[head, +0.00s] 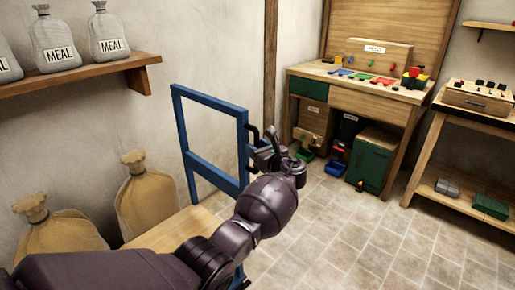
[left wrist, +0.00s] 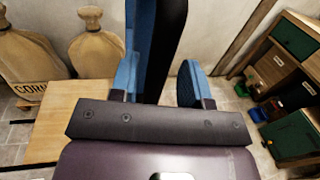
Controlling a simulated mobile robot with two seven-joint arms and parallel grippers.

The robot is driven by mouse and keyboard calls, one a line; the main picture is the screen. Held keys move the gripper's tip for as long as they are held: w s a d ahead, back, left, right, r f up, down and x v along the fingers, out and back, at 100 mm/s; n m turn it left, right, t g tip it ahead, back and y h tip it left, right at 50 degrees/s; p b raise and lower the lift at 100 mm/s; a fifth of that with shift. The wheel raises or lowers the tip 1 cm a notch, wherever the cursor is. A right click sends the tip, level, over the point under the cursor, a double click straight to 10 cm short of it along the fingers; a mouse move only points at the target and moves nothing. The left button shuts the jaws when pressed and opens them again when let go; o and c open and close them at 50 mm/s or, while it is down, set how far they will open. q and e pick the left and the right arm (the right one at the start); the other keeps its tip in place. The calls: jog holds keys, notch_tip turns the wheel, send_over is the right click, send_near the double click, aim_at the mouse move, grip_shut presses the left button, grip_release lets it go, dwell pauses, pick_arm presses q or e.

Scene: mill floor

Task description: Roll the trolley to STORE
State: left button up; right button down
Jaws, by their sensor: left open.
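The trolley has a blue upright frame (head: 213,101) and a flat wooden deck (head: 172,234). A short black handle (head: 254,137) stands out from the right side of the frame. My left gripper (head: 273,146) is open at this handle. In the left wrist view, the black handle (left wrist: 168,45) rises between the two spread fingertips (left wrist: 160,82); I cannot tell whether either finger touches it. The wooden deck (left wrist: 70,120) shows at the left there. My arm hides part of the deck and lower frame in the head view. My right gripper is not in view. No STORE marking is readable.
Tan sacks (head: 147,195) stand by the left wall, under a shelf (head: 80,76) with grey MEAL bags (head: 108,38). A workbench (head: 363,88) with a green cabinet (head: 372,158) stands at the back. A side table (head: 470,122) is at right. The tiled floor (head: 350,235) between is clear.

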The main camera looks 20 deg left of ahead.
pick_arm(q)
jog(key=p+v, duration=0.2)
jog(key=v, duration=0.8)
jog(key=shift+s+d, duration=0.25)
jog(key=shift+d, duration=0.05)
jog(key=shift+r, duration=0.1)
